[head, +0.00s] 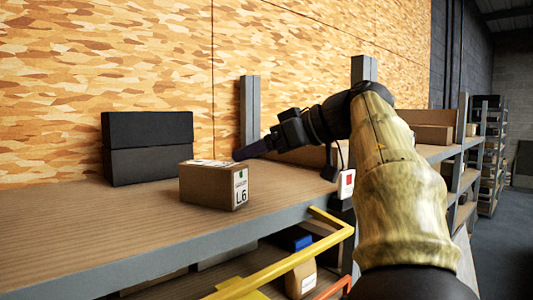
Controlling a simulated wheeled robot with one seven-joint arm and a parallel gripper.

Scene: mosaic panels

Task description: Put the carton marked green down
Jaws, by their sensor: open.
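The carton (208,187) is a small brown box with a white label reading L6 and a small green mark. It stands upright on the wooden shelf (90,235), near the front edge. My gripper (240,154) comes in from the right, just above and behind the carton's right top edge. Its jaws are open, and the fingertips are small and partly hard to make out. I cannot tell whether they touch the carton.
Two stacked black boxes (148,147) stand at the back left. A white tag with a red square (347,184) sits at the shelf front on the right. A yellow rail (290,263) runs below the edge. Shelf space left of the carton is clear.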

